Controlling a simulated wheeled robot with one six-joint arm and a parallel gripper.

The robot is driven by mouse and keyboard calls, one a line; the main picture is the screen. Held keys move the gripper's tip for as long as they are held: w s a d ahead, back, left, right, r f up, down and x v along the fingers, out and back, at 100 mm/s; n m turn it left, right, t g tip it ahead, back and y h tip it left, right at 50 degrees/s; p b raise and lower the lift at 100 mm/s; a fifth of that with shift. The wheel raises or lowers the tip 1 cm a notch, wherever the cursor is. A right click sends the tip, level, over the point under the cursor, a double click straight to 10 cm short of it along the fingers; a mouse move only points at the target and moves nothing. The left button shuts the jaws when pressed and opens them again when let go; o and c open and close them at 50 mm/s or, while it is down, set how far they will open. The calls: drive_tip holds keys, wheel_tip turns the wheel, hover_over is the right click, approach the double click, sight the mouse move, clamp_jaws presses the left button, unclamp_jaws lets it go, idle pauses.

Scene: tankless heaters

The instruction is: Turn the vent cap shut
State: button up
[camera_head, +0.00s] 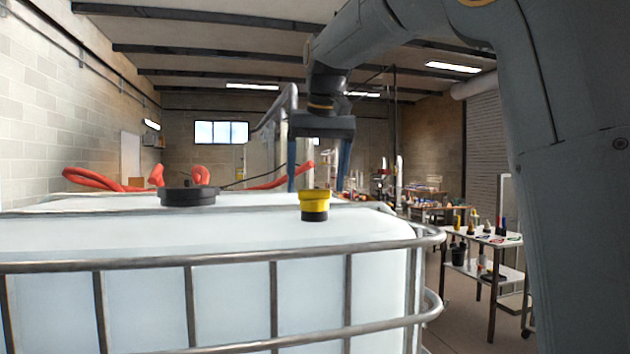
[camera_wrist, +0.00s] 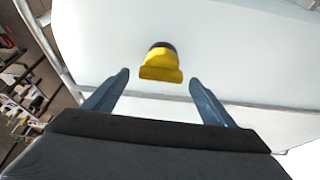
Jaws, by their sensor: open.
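The vent cap (camera_head: 315,198) is yellow and sits on a short black neck on top of a white tank (camera_head: 200,235). It also shows in the wrist view (camera_wrist: 161,67), ahead of the fingertips and roughly midway between them. My gripper (camera_head: 318,185) points down above the tank top, with its two blue fingers apart. In the head view the fingers hang above and to either side of the cap. In the wrist view my gripper (camera_wrist: 160,82) is open and empty, with a gap between the fingers and the cap.
A wide black lid (camera_head: 188,196) stands on the tank left of the cap. A metal rail cage (camera_head: 230,262) surrounds the tank. Red hoses (camera_head: 95,180) lie behind it. A cart with bottles (camera_head: 485,240) stands at the right, beyond open floor.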

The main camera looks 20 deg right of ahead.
drive_tip(key=shift+w+f, duration=0.2)
drive_tip(key=shift+f, duration=0.4)
drive_tip(key=c, duration=1.1)
drive_tip(key=shift+o, duration=0.2)
